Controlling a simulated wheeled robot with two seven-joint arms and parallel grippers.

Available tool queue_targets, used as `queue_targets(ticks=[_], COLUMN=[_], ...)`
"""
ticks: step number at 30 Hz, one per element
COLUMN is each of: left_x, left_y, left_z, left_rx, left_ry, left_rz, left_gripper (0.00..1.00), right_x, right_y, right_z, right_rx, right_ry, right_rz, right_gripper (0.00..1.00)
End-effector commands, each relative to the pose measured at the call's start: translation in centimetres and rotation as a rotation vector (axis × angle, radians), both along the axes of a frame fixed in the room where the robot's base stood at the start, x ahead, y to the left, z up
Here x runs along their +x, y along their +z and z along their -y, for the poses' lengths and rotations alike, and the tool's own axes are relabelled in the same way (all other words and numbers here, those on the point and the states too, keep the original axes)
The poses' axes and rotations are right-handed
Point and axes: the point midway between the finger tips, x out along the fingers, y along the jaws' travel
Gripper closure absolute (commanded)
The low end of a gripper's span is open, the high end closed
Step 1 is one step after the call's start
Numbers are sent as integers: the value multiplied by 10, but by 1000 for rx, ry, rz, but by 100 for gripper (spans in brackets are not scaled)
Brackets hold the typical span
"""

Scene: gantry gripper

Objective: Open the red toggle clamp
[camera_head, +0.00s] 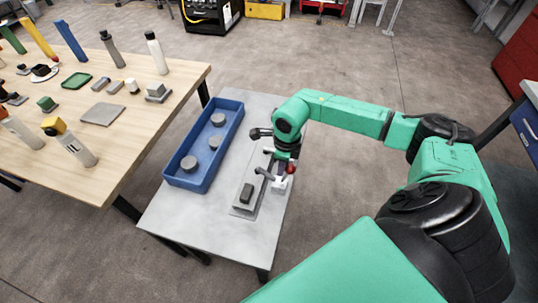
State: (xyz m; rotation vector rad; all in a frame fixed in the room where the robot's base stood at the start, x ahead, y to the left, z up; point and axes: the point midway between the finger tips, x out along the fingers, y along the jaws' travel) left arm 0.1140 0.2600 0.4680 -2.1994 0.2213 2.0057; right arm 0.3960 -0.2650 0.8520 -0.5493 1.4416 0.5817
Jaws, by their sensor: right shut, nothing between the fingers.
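The toggle clamp sits on a light grey base plate (238,209) on the small grey table. Its red handle end (291,169) shows beside my right gripper (284,172); the gripper covers much of the clamp, so its exact position is hard to tell. My right gripper points down at the clamp, shut with nothing held. I cannot tell whether it touches the red handle. A dark block (246,193) sits on the plate near the clamp. My left gripper is not in view.
A blue tray (237,122) with several grey round parts stands left of the plate on the grey table (170,220). A wooden table (140,130) with bottles and small items is further left. The grey table's front is clear.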

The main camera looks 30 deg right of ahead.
Motion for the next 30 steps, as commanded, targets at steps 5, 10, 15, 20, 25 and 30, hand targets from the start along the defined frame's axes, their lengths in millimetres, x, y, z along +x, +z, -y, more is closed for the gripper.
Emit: queue_targets(ticks=[5,10,15,20,25,30], left_x=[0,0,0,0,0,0], left_y=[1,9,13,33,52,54], left_z=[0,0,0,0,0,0], left_rx=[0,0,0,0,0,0], left_ry=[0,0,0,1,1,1], left_rz=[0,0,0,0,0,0], left_gripper=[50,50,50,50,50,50], right_x=[-3,2,5,4,2,1], right_y=[1,16,25,53,85,92], right_z=[4,-2,-3,-2,-1,-1], right_rx=[1,3,1,1,0,1], right_ry=[0,0,-1,0,-1,-1], right_rz=[2,4,2,3,3,1], right_gripper=[100,100,100,100,100,100])
